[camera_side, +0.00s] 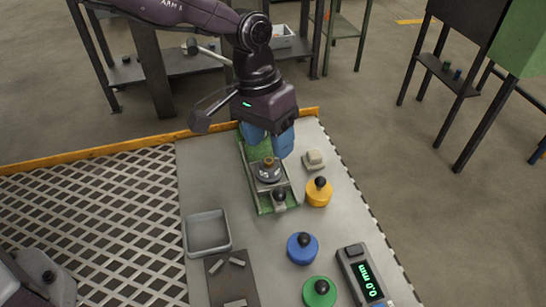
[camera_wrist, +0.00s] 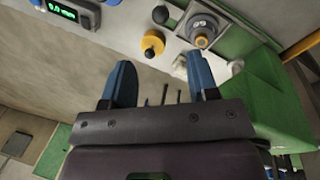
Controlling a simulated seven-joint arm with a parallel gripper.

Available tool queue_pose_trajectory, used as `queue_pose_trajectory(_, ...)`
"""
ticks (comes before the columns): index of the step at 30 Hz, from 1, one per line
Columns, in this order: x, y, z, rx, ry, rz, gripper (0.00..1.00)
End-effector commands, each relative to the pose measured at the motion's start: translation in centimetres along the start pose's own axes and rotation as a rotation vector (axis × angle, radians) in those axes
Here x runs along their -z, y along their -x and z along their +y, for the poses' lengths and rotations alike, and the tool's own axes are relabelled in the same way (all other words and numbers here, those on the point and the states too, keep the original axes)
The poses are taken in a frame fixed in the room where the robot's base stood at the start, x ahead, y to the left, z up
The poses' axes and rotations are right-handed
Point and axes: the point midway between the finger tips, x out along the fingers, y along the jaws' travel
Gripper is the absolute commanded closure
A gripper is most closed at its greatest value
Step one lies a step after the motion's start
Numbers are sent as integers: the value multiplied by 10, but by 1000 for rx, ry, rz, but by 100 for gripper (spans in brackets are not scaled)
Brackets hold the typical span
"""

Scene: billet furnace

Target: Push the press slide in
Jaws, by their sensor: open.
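The green press (camera_side: 243,160) lies lengthwise on the light table. Its slide carries a round grey die (camera_side: 270,175) with a brown-orange centre; a black knob (camera_side: 279,195) stands at the slide's near end. In the wrist view the die (camera_wrist: 202,38) and the black knob (camera_wrist: 160,15) show at the top, beyond my right finger. My gripper (camera_side: 268,150) is open with blue fingers, above the press's far part, behind the die. The wrist view shows the gripper (camera_wrist: 160,82) empty, its fingers apart. My gripper hides the press's far part in the side view; contact cannot be told.
A yellow knobbed disc (camera_side: 318,193) and a small pale block (camera_side: 313,159) sit right of the press. A blue disc (camera_side: 301,248), green disc (camera_side: 320,292) and gauge (camera_side: 364,275) stand nearer.

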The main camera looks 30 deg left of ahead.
Motion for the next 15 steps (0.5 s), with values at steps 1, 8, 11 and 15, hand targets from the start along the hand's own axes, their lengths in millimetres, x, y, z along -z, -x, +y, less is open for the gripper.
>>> queue_pose_trajectory(1, 0, 5, 0, 0, 0, 1, 46)
queue_pose_trajectory(8, 0, 10, 0, 0, 0, 0, 46)
queue_pose_trajectory(11, 0, 10, 0, 0, 0, 0, 46)
queue_pose_trajectory(15, -1, 10, 0, 2, 33, 6, 46)
